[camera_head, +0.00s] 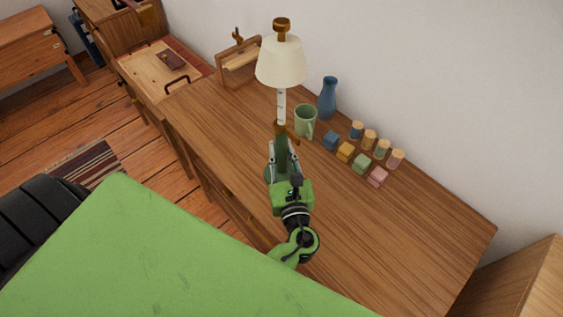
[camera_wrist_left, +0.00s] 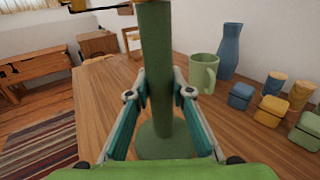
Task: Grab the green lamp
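The green lamp has a green column (camera_wrist_left: 157,70) rising from a round green base (camera_wrist_left: 165,143). In the head view the base (camera_head: 270,174) shows partly behind my gripper. A pale stem (camera_head: 281,105) and a cream shade (camera_head: 281,62) with a brass top rise above the column, seemingly part of the same lamp. My left gripper (camera_head: 284,150) reaches it from the front. In the left wrist view its fingertips (camera_wrist_left: 160,85) lie on both sides of the column, close against it, and it looks shut on it. The lamp stands upright. My right gripper is not in view.
Right of the lamp stand a green mug (camera_head: 305,121), a blue vase (camera_head: 327,98), several coloured blocks (camera_head: 346,151) and cork-topped jars (camera_head: 369,140). A wooden holder (camera_head: 238,65) stands behind left. The desk's right end (camera_head: 420,225) is clear.

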